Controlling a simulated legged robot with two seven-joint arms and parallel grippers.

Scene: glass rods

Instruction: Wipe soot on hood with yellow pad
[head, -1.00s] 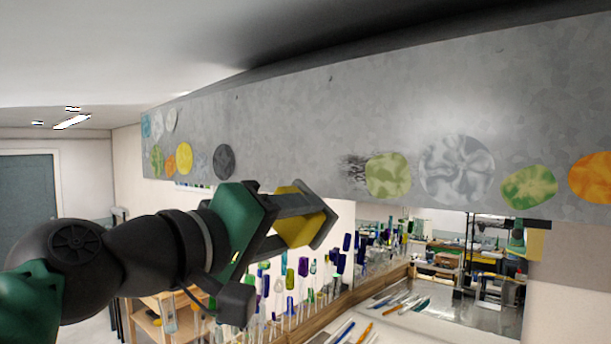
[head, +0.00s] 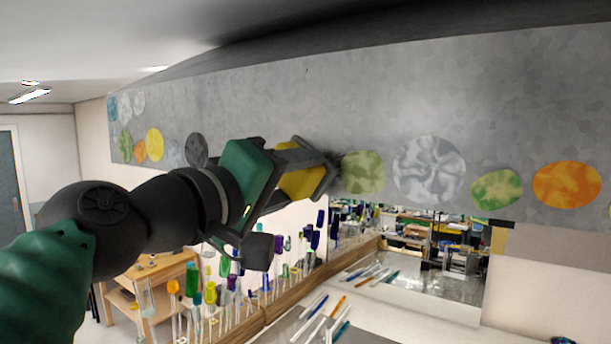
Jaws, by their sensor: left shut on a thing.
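The grey metal hood (head: 350,95) runs across the view, with round coloured discs along its face. A dark soot smudge (head: 334,158) shows on it just left of a pale green disc, mostly hidden behind my gripper. My left gripper (head: 318,182) is shut on the yellow pad (head: 297,183). The pad is in front of the hood's lower part, at the left side of the soot. I cannot tell whether it touches the hood. My right gripper is not in view.
Discs on the hood include a pale green one (head: 363,172), a grey marbled one (head: 428,169) and an orange one (head: 567,184). Below, coloured glass rods (head: 212,285) stand upright near a wooden shelf (head: 160,270). More rods lie on the bench.

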